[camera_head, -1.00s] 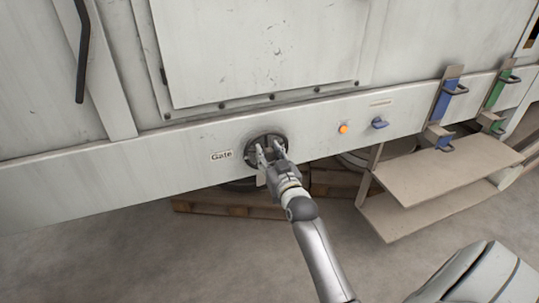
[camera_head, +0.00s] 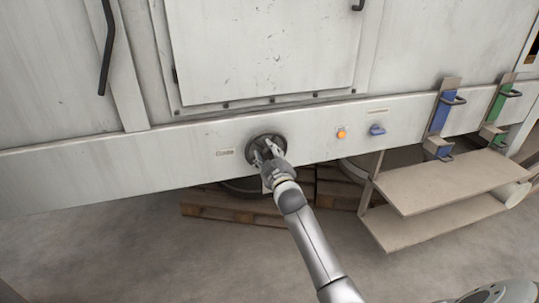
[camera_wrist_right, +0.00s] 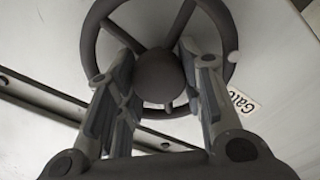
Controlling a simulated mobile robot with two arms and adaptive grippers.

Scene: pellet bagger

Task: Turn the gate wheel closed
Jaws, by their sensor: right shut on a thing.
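The gate wheel (camera_head: 252,147) is a dark round handwheel on the pale machine's lower rail, right of a small "Gate" label (camera_head: 225,153). My right gripper (camera_head: 268,150) is at the wheel, its fingers shut on it. In the right wrist view the wheel's rim (camera_wrist_right: 92,45) and spokes show, with the round hub (camera_wrist_right: 162,75) between the two fingers of my right gripper (camera_wrist_right: 160,85). The label (camera_wrist_right: 241,101) shows there at the right. The exact finger contact is partly hidden. My left gripper is not in view.
Right of the wheel are an orange button (camera_head: 341,134) and a blue knob (camera_head: 377,130). Farther right, brown shelves (camera_head: 440,182) stick out below blue and green clamps. A wooden pallet (camera_head: 230,207) lies under the machine. The floor in front is clear.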

